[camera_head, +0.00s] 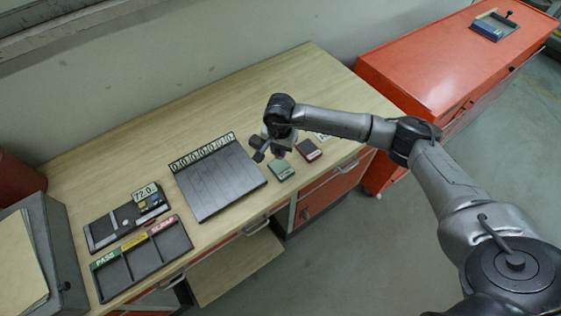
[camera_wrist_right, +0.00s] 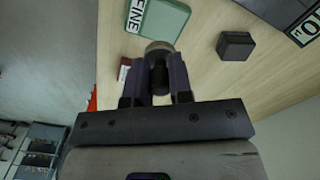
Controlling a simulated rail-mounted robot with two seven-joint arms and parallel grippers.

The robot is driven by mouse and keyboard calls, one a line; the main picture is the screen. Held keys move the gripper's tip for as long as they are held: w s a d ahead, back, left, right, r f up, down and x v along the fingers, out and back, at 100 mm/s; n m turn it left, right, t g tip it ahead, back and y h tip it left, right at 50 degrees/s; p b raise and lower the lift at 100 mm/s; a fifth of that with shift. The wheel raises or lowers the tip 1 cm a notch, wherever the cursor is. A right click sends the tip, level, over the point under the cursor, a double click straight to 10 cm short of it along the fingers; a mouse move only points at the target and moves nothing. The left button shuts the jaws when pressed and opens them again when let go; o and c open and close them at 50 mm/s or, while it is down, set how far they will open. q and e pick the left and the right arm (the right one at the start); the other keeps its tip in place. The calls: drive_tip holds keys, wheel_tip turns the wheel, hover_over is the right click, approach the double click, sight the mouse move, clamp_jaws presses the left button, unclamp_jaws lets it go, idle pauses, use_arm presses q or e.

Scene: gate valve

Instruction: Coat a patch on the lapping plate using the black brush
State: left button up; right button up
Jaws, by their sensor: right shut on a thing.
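My right gripper (camera_head: 274,150) is over the wooden bench, beside a green block (camera_head: 281,170). In the right wrist view its two fingers (camera_wrist_right: 158,85) are shut on a dark upright thing with a rounded, greyish-brown end (camera_wrist_right: 159,47), which looks like the black brush. The green block (camera_wrist_right: 165,20), with a white label reading "FINE", lies just beyond that end; I cannot tell whether they touch. A dark red block (camera_head: 309,150) lies to its right. I cannot tell which piece is the lapping plate. My left gripper is not in view.
A small black block (camera_wrist_right: 235,46) lies near the gripper. A dark numbered rack (camera_head: 218,178) is left of it. A sorting tray (camera_head: 142,262) and a gauge tray (camera_head: 127,218) are further left. A red cabinet (camera_head: 445,75) stands right. The bench's back is clear.

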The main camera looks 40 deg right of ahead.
sight(279, 153)
drive_tip(key=shift+w+m, duration=0.35)
drive_tip(key=shift+m, duration=0.45)
drive_tip(key=shift+f+b, duration=0.85)
drive_tip(key=shift+f, duration=0.65)
drive_tip(key=shift+s+f+b, duration=0.1)
drive_tip(key=shift+f+b, duration=0.55)
drive_tip(key=shift+f, duration=0.8)
drive_tip(key=shift+f+b, duration=0.45)
drive_tip(key=shift+f, duration=0.05)
